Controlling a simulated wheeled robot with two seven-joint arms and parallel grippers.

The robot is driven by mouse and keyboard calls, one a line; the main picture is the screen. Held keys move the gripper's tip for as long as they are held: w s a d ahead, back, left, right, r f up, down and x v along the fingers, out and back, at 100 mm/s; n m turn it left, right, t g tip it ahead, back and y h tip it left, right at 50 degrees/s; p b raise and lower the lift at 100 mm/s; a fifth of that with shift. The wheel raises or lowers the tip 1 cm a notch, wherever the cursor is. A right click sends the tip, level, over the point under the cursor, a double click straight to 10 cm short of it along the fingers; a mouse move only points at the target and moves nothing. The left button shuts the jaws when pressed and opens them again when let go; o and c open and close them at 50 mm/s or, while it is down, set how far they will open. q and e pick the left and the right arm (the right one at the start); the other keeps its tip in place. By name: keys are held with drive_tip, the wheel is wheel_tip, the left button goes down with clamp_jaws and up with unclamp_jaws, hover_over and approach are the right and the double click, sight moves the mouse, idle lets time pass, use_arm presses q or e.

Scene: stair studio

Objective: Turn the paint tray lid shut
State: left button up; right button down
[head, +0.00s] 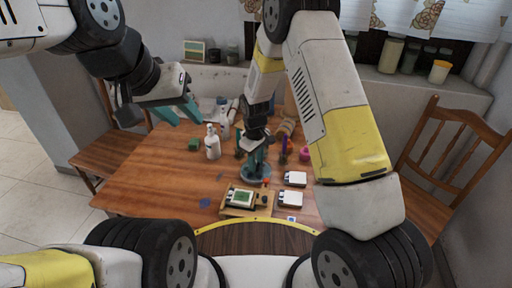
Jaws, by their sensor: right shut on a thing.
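A round blue-grey piece (246,171) lies near the middle of the wooden table; I take it to be the paint tray with its lid, though the fingers hide much of it. My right gripper (258,165) points down at it with teal fingers and is shut on what seems to be the lid. The gripped part is too small to make out, and so is the lid's angle. My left gripper (180,111) hangs above the table's far left side, its teal fingers apart and empty.
A white bottle (213,146) and a green block (193,145) stand left of the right gripper. A wooden board with a green panel (240,198) and two white square pieces (295,178) lie nearer me. A pink item (305,153) is at right. The table's left front is mostly clear.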

drive_tip(key=m, duration=0.4)
drive_tip(key=shift+w+m, duration=0.1)
drive_tip(key=shift+m, duration=0.2)
drive_tip(key=m, duration=0.4)
drive_tip(key=shift+a+m, duration=0.1)
drive_tip(key=shift+m, duration=0.2)
drive_tip(key=m, duration=0.4)
drive_tip(key=shift+m+g, duration=0.3)
drive_tip(key=shift+m, duration=1.6)
drive_tip(key=c, duration=1.1)
unclamp_jaws()
drive_tip(key=shift+r, duration=0.1)
